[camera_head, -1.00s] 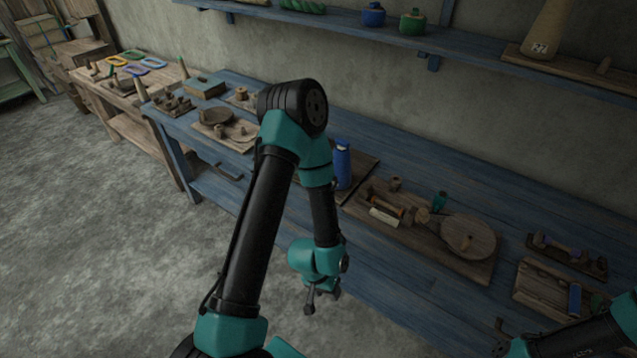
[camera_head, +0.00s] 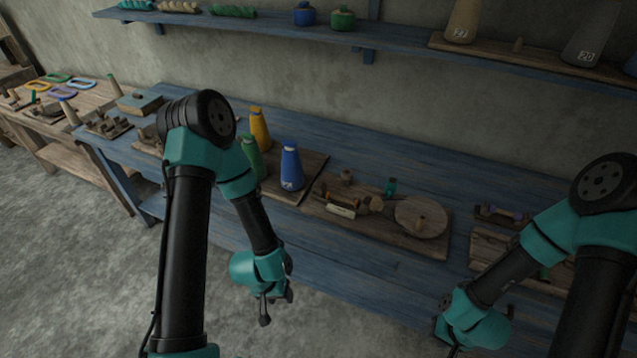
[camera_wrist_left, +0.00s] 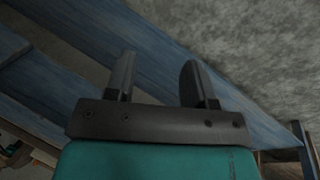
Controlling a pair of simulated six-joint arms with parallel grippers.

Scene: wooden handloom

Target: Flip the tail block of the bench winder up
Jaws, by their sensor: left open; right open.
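The bench winder appears to be the wooden board (camera_head: 345,213) on the blue bench, with a round wooden disc (camera_head: 421,217) at its right end. A pale spool (camera_head: 341,211) and small wooden blocks (camera_head: 376,204) sit left of the disc. I cannot tell for sure which block is the tail block or how it lies. My left gripper (camera_head: 277,308) is open and empty, in front of the bench, left of and below the winder. In the left wrist view its two fingers (camera_wrist_left: 160,80) stand apart. My right gripper (camera_head: 450,342) is low at the bench's front, its fingers partly cut off by the frame edge.
Blue (camera_head: 290,167), green (camera_head: 250,158) and yellow (camera_head: 259,130) cones stand on a board left of the winder. A small rack (camera_head: 500,216) lies to its right, near my right arm. A shelf (camera_head: 400,42) runs above. The bench front (camera_head: 350,270) is clear.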

